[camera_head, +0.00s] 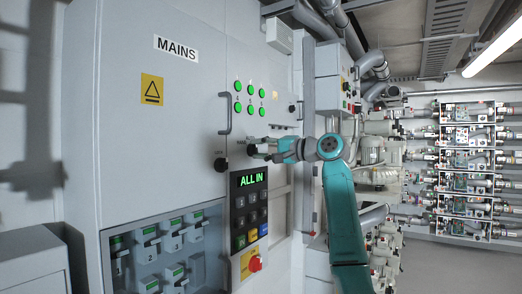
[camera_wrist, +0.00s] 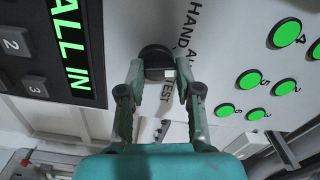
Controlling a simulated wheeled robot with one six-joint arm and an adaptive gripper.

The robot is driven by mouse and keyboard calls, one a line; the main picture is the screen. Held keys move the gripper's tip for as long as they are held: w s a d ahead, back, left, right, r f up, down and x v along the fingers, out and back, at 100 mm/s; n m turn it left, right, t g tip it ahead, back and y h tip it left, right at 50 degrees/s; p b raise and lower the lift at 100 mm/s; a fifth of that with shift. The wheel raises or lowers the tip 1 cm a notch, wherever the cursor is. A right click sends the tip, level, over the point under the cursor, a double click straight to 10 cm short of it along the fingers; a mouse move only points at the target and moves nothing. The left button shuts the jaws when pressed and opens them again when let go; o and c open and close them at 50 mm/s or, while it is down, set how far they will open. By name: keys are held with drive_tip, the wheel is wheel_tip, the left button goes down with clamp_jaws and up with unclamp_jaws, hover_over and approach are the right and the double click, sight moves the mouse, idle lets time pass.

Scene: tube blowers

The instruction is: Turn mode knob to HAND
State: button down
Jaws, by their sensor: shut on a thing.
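The mode knob (camera_wrist: 155,58) is black and round and sits on the grey cabinet front. The wrist view shows HAND (camera_wrist: 193,16) printed up and to its right, part of another word beside it, and TEST below. A pale patch shows on the knob's lower right side; I cannot tell which label it marks. My gripper (camera_wrist: 155,76) is shut on the knob, one finger on each side. In the head view my gripper (camera_head: 257,149) reaches the cabinet from the right and hides most of the knob.
A display (camera_head: 251,180) reading ALL IN sits below, above a keypad and a red button (camera_head: 255,263). Several green lamps (camera_head: 250,98) are above. Another black knob (camera_head: 220,164) is left of my gripper. A door handle (camera_head: 225,106) sticks out nearby.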

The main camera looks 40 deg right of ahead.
drive_tip(key=n, duration=0.7)
drive_tip(key=shift+a+f, duration=0.1)
drive_tip(key=shift+a, duration=0.15)
idle(0.3)
drive_tip(key=c, duration=0.8)
unclamp_jaws()
drive_tip(key=v, duration=1.2)
